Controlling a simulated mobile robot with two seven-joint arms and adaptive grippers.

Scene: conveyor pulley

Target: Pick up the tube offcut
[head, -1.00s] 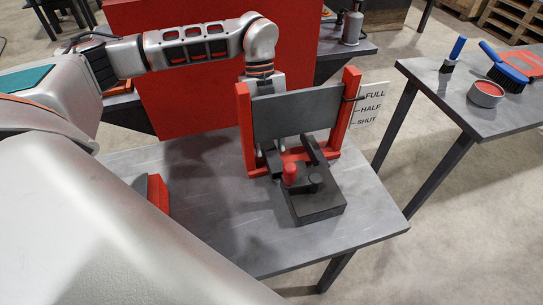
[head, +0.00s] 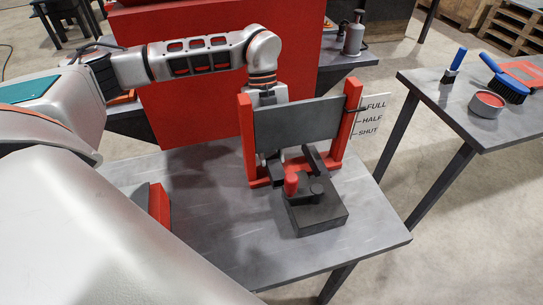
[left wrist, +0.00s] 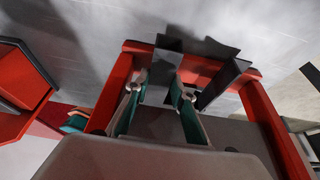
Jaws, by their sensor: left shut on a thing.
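My left gripper (left wrist: 159,88) reaches down behind the red-framed gate (head: 350,120). In the left wrist view its green-padded fingers are shut on a dark piece (left wrist: 166,60), which appears to be the tube offcut. In the head view a dark piece (head: 273,168) shows below the grey gate panel (head: 298,120), near the left red post. The panel hides most of the gripper, so the fingertips do not show clearly there. A second dark bar (left wrist: 222,82) stands to the right of the fingers, apart from them. My right gripper is not in view.
A dark block (head: 318,217) with a red upright cylinder (head: 291,184) stands in front of the gate. A red wedge-shaped part (head: 158,203) lies at the left. The front of the grey table (head: 270,255) is clear. A brush (head: 508,85) and tin (head: 486,103) are on the right table.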

